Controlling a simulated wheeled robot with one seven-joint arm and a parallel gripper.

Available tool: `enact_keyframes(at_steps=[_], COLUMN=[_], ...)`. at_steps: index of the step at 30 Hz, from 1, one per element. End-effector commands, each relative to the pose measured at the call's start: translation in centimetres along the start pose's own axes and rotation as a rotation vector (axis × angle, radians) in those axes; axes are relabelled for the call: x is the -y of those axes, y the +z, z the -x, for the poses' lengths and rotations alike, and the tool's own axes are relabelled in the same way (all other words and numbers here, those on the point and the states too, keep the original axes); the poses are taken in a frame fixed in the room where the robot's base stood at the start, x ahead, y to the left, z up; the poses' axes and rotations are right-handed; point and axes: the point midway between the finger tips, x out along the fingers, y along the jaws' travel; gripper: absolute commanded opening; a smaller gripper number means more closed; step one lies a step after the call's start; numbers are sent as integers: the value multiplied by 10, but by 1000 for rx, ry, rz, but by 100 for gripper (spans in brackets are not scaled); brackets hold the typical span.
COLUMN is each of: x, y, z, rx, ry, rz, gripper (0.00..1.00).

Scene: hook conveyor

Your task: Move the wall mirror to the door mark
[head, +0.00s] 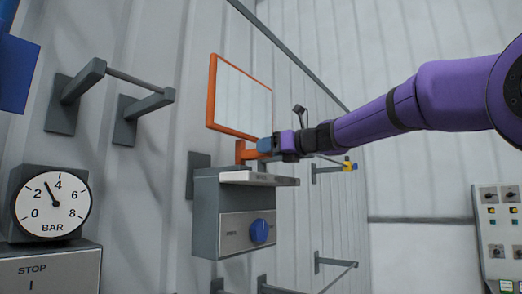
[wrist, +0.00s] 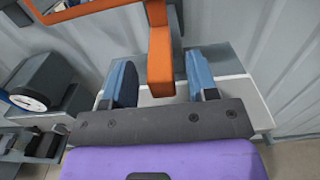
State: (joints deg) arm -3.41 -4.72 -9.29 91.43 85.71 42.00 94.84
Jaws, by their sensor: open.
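The wall mirror (head: 240,98) has an orange frame and hangs tilted in the head view, on the grey ribbed wall. An orange handle (head: 245,151) sticks out below it. In the wrist view, part of the mirror's frame (wrist: 75,12) shows at the top left, and the orange handle (wrist: 160,62) comes down the middle. My gripper (head: 266,146) has blue fingers and is at the handle. In the wrist view, the open fingers stand on either side of the handle, with visible gaps. I cannot pick out a door mark.
A grey box with a blue knob (head: 262,231) and a light ledge (head: 260,178) sits just below my gripper. Grey wall hooks (head: 140,103) are at the upper left and lower middle. A BAR gauge (head: 53,207) is at left. A control panel (head: 498,235) is at right.

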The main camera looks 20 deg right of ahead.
Motion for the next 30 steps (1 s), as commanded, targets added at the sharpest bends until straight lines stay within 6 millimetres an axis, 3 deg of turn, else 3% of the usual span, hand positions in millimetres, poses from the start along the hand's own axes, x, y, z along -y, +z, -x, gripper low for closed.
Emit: enact_keyframes(at_steps=[7, 18, 25, 30], x=[0, 0, 0, 0], y=[0, 0, 0, 0], z=[-27, -32, -32, -32], rx=[-1, 0, 0, -1], ry=[1, 0, 0, 2], rz=[0, 1, 1, 1], gripper=[53, 53, 3, 0])
